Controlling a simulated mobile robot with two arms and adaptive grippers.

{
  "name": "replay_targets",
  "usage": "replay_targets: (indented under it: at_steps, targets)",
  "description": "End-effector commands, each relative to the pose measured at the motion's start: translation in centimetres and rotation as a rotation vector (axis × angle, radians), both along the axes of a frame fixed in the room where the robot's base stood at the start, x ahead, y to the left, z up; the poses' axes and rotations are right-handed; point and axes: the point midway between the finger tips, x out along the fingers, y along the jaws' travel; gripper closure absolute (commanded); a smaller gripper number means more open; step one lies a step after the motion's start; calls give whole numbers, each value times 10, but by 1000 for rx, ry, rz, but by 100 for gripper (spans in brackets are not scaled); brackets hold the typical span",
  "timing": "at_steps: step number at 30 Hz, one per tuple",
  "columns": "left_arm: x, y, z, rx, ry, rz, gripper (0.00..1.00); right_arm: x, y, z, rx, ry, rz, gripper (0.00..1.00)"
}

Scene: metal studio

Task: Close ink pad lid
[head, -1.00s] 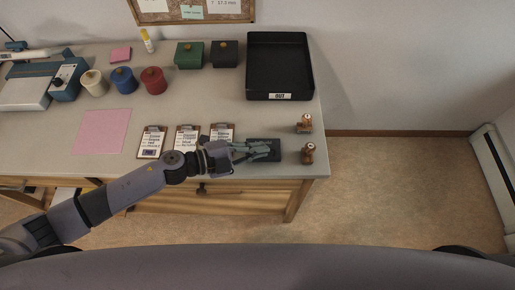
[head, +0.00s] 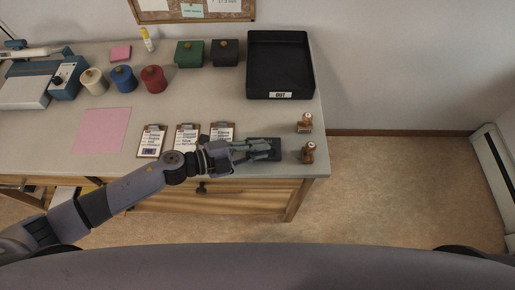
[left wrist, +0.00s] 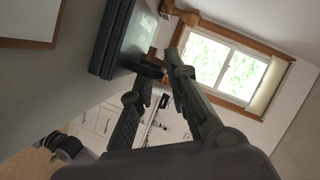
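The ink pad (head: 268,157) is a flat dark box near the front right edge of the desk. In the left wrist view it is a dark slab (left wrist: 109,40) at upper left; whether its lid is raised I cannot tell clearly. My left gripper (head: 268,148) reaches in from the left, low over the ink pad, and partly hides it. In the left wrist view the fingers of the left gripper (left wrist: 160,65) are apart with nothing between them. One fingertip is close to the pad's edge; contact is unclear. My right gripper is in neither view.
Two wooden stamps (head: 305,123) stand right of the pad, near the desk's right edge. Several clipboards (head: 187,138) lie to its left. A black tray (head: 281,96) stands behind it. The desk (head: 240,112) is clear between tray and pad.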

Motion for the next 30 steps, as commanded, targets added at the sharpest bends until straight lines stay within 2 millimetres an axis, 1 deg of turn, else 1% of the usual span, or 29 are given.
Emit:
replay_targets:
  at_steps: [2, 5, 12, 18, 21, 24, 30]
  targets:
    - [-2, 5, 1, 0, 1, 1, 85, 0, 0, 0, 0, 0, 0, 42]
    - [-6, 17, 3, 3, 2, 2, 85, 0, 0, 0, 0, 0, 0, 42]
    - [-23, 64, 14, 5, 3, 2, 85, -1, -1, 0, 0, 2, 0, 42]
    - [-35, 95, 23, 3, 3, 2, 85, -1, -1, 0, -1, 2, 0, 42]
    - [-38, 105, 25, 3, 3, 2, 85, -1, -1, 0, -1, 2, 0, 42]
    - [-39, 109, 27, 2, 1, 1, 85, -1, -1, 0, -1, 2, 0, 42]
    - [-39, 110, 27, 0, 0, 0, 85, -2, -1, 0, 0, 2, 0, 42]
